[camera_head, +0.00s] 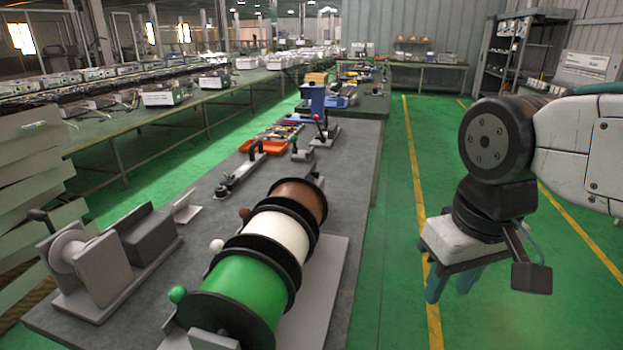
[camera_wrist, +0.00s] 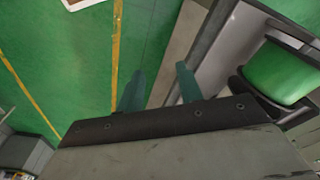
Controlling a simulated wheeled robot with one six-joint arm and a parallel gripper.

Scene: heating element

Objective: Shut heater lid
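My gripper (camera_head: 452,283) hangs pointing down over the green floor, to the right of the workbench (camera_head: 350,165). Its two teal fingers are apart with nothing between them, as the wrist view (camera_wrist: 160,88) also shows. No part is plainly marked as the heater or its lid. A dark grey box (camera_head: 150,237) on the left of the bench has a small pale tilted plate (camera_head: 187,207) beside it, which may be the lid; I cannot tell. My gripper is far from both.
Large green (camera_head: 243,290), white (camera_head: 277,238) and brown (camera_head: 303,196) spools stand between my gripper and the grey box. A small white spool on a stand (camera_head: 70,250) is at left. An orange tray (camera_head: 268,146) and a blue device (camera_head: 313,98) are farther back. Floor at right is free.

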